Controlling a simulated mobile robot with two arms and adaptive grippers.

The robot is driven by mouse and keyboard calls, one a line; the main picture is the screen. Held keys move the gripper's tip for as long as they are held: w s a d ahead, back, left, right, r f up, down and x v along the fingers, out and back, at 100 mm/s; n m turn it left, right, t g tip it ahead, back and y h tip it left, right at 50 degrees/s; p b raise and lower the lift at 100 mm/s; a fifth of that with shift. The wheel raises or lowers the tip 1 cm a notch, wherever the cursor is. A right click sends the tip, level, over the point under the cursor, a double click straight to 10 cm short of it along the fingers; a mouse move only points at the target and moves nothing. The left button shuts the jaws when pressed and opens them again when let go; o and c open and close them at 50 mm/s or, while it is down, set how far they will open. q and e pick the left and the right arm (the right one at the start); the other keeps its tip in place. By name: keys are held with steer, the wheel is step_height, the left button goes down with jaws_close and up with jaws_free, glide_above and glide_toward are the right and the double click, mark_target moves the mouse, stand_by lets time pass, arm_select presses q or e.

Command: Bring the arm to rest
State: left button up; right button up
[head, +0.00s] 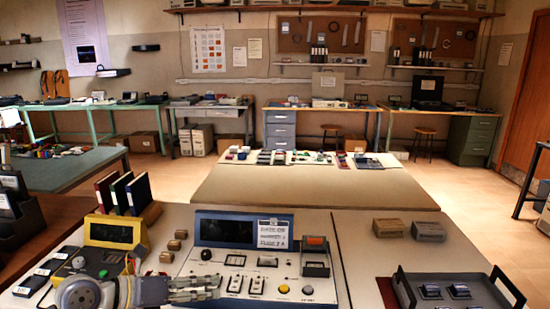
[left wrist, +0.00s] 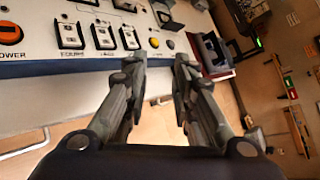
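My left arm comes in at the bottom left of the head view. Its gripper (head: 205,288) is over the front left part of a pale control console (head: 205,262). In the left wrist view the two fingers of the left gripper (left wrist: 160,72) stand apart with nothing between them. Beyond the fingertips is the console's front edge (left wrist: 45,68), with switches and an orange button. My right gripper is in neither view.
A yellow-framed display unit (head: 112,232) and upright binders (head: 125,192) stand left of the console. A dark grey tray (head: 400,292) with small devices lies at the right, with two brown blocks behind it. The tan board (head: 310,190) behind is mostly clear.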

arm_select(q)
steer(key=s+d+r+n+t+h, duration=0.2)
steer(key=d+r+n+t+h, duration=0.15)
steer(key=d+r, duration=0.2)
steer(key=a+r+n+t+y, duration=0.3)
steer(key=a+r+n+t, duration=0.25)
steer(key=n+t, duration=0.4)
steer(key=s+a+f+n+g+y, duration=0.3)
steer(key=a+f+n+y, duration=0.35)
steer(key=f+n, duration=0.3)
steer(key=s+a+f+n+g+y, duration=0.3)
steer(key=a+f+n+y, duration=0.2)
steer(key=f+n+y, duration=0.45)
steer(key=s+d+f+n+g+h, duration=0.25)
steer(key=s+f+g, duration=0.4)
steer(key=s, duration=0.45)
steer(key=s+d+f+n+g+h, duration=0.25)
steer(key=s+d+f+g, duration=0.2)
steer(key=s+f, duration=0.5)
step_height(320, 180, down, 23)
steer(key=s+g, duration=0.1)
steer(key=s, duration=0.1)
steer(key=s+a+f+m+g, duration=0.1)
steer(key=s+a+f, duration=0.2)
steer(key=s+f, duration=1.4)
steer(key=shift+s+a+f+g, duration=0.2)
steer(key=shift+s+f+g, duration=0.05)
steer(key=shift+s+g, duration=0.1)
